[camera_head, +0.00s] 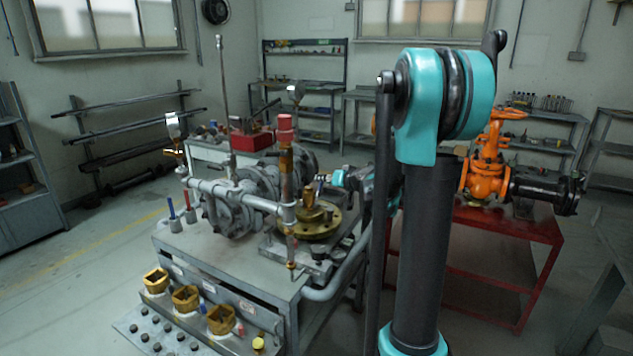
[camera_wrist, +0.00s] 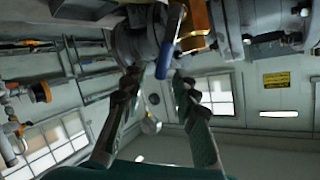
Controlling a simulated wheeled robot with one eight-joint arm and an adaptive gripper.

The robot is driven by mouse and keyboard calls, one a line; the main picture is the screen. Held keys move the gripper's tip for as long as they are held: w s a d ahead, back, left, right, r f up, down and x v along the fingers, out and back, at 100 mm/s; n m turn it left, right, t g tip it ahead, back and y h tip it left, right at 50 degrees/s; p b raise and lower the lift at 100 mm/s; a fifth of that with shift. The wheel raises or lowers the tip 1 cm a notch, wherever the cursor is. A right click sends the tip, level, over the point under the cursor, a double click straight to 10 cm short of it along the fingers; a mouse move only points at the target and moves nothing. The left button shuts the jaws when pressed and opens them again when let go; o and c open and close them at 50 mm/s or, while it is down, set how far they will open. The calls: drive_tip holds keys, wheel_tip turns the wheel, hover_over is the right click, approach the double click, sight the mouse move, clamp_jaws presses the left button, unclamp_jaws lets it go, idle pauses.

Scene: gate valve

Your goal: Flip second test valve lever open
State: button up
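A lever with a blue handle (camera_wrist: 168,52) hangs into the upper middle of the wrist view, beside a brass-coloured part (camera_wrist: 194,28). I cannot tell from these views which test valve it belongs to. My gripper (camera_wrist: 155,92) is open, with one dark finger on each side below the lever. The blue tip appears close to the gap, and I see no grip on it. In the head view my gripper (camera_head: 328,182) is small and partly hidden near the brass flange (camera_head: 311,222) on the grey bench. Upright blue (camera_head: 171,208) and red (camera_head: 186,198) handles stand at the bench's left side.
The grey pump and pipework (camera_head: 235,200) crowd the bench, with a red-capped upright (camera_head: 285,130) near the flange. An orange valve (camera_head: 490,160) stands on a red table (camera_head: 515,228) at right. Open floor (camera_head: 80,270) lies at left.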

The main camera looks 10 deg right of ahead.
drive_tip(key=shift+x, duration=3.1)
drive_tip(key=shift+c, duration=0.6)
clamp_jaws()
